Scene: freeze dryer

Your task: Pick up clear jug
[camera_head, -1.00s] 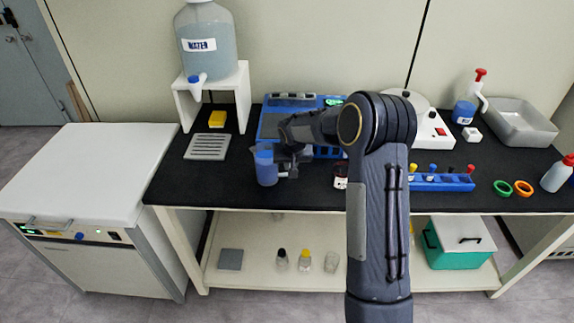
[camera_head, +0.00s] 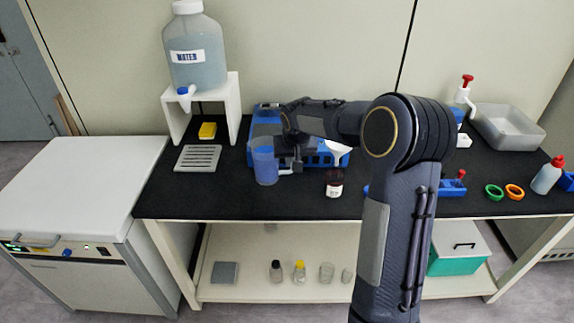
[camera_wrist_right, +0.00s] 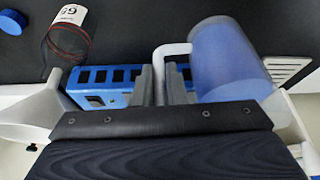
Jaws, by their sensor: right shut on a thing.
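The clear jug (camera_head: 265,167) looks translucent blue and stands upright over the black bench, in front of the blue rack's left end. It also shows in the right wrist view (camera_wrist_right: 228,62), with its pale handle (camera_wrist_right: 163,57) towards the fingers. My right gripper (camera_head: 288,168) is at the jug's right side, shut on the handle; its fingers also show in the wrist view (camera_wrist_right: 158,86). I cannot tell for sure how far the jug's base is from the bench top. My left gripper is not in view.
A dark red labelled bottle (camera_head: 334,184) and a white funnel (camera_head: 338,152) are just right of the gripper. A grey slotted tray (camera_head: 198,158), yellow sponge (camera_head: 208,130) and white stand (camera_head: 233,95) with a large water bottle (camera_head: 194,55) are left. The bench front (camera_head: 250,207) is clear.

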